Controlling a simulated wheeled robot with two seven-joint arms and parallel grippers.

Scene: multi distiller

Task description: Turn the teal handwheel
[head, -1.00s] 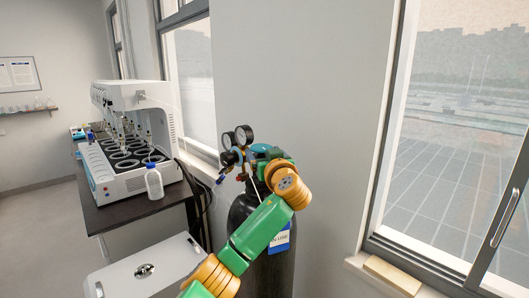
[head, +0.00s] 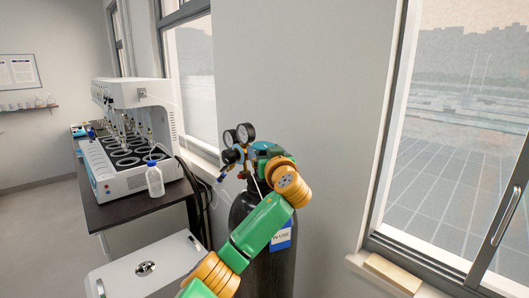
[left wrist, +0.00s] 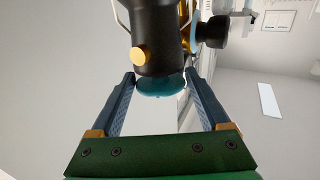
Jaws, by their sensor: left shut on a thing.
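The teal handwheel (head: 261,147) sits on top of the black gas cylinder (head: 280,272), mostly covered by my left wrist and gripper in the head view. In the left wrist view the handwheel (left wrist: 163,88) is a teal disc below a black valve body, between the two blue-grey fingers. My left gripper (left wrist: 160,80) is shut on the handwheel, one finger at each side of it. It also shows in the head view (head: 268,153) at the cylinder's top. My right gripper is not in view.
Two round gauges (head: 238,135) and a regulator stand just left of the handwheel. A white multi-position distiller (head: 135,125) and a white bottle (head: 154,180) are on the dark bench at left. A grey box (head: 150,268) is in front. The window (head: 455,130) is at right.

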